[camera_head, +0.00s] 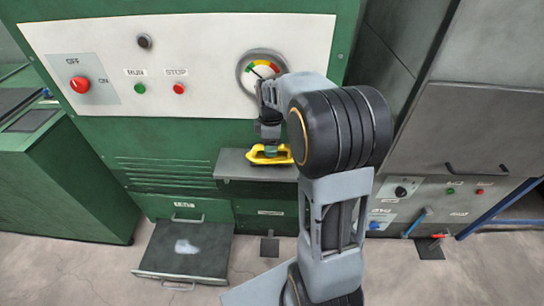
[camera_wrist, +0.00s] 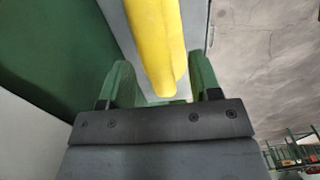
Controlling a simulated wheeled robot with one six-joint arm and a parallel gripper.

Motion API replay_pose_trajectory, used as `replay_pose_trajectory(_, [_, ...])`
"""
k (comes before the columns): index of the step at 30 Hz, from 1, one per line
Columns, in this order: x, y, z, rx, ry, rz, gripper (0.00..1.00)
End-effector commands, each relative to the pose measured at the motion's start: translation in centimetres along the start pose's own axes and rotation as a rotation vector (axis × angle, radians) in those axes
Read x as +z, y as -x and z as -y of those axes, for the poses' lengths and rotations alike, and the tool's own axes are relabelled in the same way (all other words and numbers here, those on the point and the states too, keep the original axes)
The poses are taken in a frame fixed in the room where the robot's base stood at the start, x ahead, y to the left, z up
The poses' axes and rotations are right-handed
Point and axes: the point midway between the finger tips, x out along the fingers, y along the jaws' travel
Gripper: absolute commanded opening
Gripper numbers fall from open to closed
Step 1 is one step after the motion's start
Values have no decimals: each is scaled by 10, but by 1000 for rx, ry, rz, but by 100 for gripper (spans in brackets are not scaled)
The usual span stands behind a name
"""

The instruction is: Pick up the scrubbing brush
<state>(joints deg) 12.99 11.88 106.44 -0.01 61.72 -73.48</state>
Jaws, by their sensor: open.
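The scrubbing brush (camera_head: 277,158) shows in the head view as a yellow handled shape at the small grey shelf (camera_head: 232,163) on the front of the green machine. In the wrist view its yellow body (camera_wrist: 158,40) runs from the top edge down between my green fingers. My gripper (camera_wrist: 160,66) is open, with one finger on each side of the yellow part and gaps visible on both sides. In the head view my gripper (camera_head: 268,138) is right above the brush. The brush's underside is hidden, and I cannot tell whether the fingers touch it.
The machine's white panel (camera_head: 195,35) with a gauge (camera_head: 262,70), red knob (camera_head: 78,84) and buttons rises behind the shelf. A low open drawer (camera_head: 205,255) sticks out at the lower left. A grey cabinet (camera_head: 470,125) stands to the right. Bare floor lies in front.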

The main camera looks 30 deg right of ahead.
Motion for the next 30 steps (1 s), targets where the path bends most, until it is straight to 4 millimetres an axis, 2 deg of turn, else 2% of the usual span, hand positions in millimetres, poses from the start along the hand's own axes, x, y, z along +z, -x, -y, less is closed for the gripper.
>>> replay_pose_trajectory(1, [0,-8,0,-1,0,0,57])
replay_pose_trajectory(5, [0,-17,0,-1,0,0,57])
replay_pose_trajectory(14, [0,-19,0,1,1,0,57])
replay_pose_trajectory(30, [0,-19,0,1,1,0,6])
